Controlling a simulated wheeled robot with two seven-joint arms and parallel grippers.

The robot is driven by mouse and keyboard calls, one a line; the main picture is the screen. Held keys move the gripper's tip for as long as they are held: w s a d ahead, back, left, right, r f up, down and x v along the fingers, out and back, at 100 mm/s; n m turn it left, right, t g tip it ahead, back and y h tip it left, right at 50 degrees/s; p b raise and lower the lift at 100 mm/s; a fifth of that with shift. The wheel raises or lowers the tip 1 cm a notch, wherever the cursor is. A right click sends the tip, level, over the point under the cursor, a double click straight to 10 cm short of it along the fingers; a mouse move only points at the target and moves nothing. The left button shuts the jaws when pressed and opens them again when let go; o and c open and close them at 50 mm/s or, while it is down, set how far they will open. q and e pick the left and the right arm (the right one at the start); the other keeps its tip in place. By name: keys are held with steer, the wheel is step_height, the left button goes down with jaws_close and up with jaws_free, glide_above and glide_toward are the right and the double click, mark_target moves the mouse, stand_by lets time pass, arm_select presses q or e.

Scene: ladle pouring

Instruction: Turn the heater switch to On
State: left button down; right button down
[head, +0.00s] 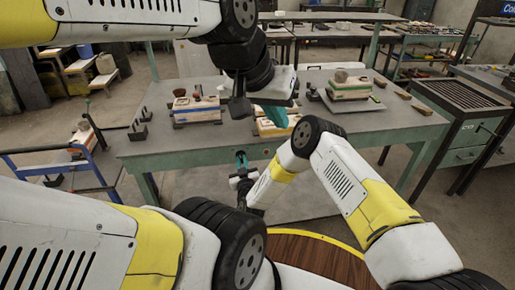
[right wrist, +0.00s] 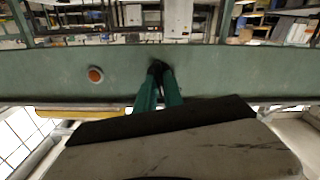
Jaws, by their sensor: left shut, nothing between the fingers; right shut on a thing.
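The heater switch appears to be the small dark knob (right wrist: 157,66) on the green front face of the workbench in the right wrist view. My right gripper (right wrist: 158,76) has its two teal fingers closed on this knob. In the head view my right gripper (head: 241,160) is at the bench's front edge, and the knob cannot be made out there. Which way the switch is turned cannot be told. My left gripper (head: 276,118) is shut and empty, pointing down above the bench, near a yellow and white block.
A round orange button (right wrist: 95,75) sits left of the knob on the same green face. The workbench (head: 150,150) carries a yellow and white mould (head: 197,105) at left and another (head: 350,85) on a tray at right. A grated stand (head: 455,95) is at far right.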

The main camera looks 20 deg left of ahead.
steer(key=m, duration=0.5)
steer(key=shift+m, duration=0.3)
steer(key=m, duration=0.5)
steer(key=shift+m, duration=0.3)
steer(key=shift+f, duration=0.1)
steer(key=c, duration=1.5)
jaws_free()
steer(key=shift+o, duration=0.2)
steer(key=v, duration=0.8)
steer(key=shift+a, duration=0.1)
